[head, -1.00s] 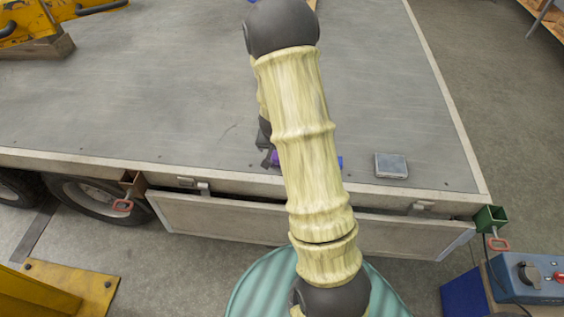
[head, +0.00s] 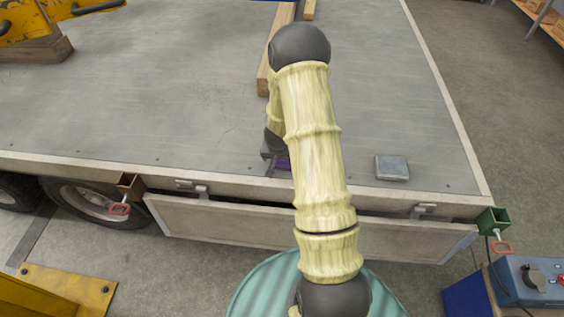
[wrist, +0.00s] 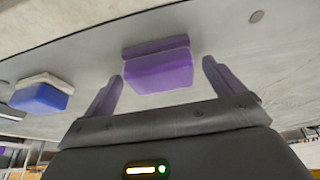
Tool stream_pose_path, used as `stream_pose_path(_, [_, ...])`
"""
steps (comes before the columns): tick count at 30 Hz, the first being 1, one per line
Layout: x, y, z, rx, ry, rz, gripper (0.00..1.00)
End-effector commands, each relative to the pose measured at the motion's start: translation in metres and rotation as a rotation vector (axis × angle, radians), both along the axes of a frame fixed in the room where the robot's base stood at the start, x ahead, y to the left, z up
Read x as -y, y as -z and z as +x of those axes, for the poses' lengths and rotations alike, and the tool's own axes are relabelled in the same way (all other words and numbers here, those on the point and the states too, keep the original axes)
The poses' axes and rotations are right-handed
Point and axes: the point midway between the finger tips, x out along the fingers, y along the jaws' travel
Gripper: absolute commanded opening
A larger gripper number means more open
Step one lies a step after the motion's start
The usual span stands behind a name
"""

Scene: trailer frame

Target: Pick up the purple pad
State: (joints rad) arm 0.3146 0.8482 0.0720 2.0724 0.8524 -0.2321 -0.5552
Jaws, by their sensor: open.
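The purple pad (wrist: 158,70) lies on the grey trailer deck in the wrist view, just beyond my gripper (wrist: 160,88). My gripper is open, with one finger at the left of the pad and one at the right. The pad sits roughly centred between the fingertips, and I see no finger closed on it. My arm hides the rest, and my gripper (head: 270,165) is only partly seen there.
A grey square block (head: 392,167) sits at the deck's right front. A wooden beam (head: 273,60) lies behind my arm. The deck's left middle is clear.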

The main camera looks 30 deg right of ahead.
Motion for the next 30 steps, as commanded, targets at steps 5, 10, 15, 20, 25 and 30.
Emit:
stream_pose_path(5, [-0.0005,0.006,0.0027,0.001,-0.003,0.001,0.94])
stream_pose_path(10, [0.0023,0.0057,0.0018,0.0,0.002,0.001,0.94])
stream_pose_path(15, [0.0033,0.0057,0.0014,0.0,0.004,0.0,0.94])
stream_pose_path(20, [0.0036,0.0056,0.0013,0.0,0.004,0.0,0.82])
stream_pose_path(25, [0.0014,0.0056,0.0019,0.0,0.0,0.0,0.48])
stream_pose_path(30, [0.001,0.0055,0.0022,0.001,0.0,0.001,0.44])
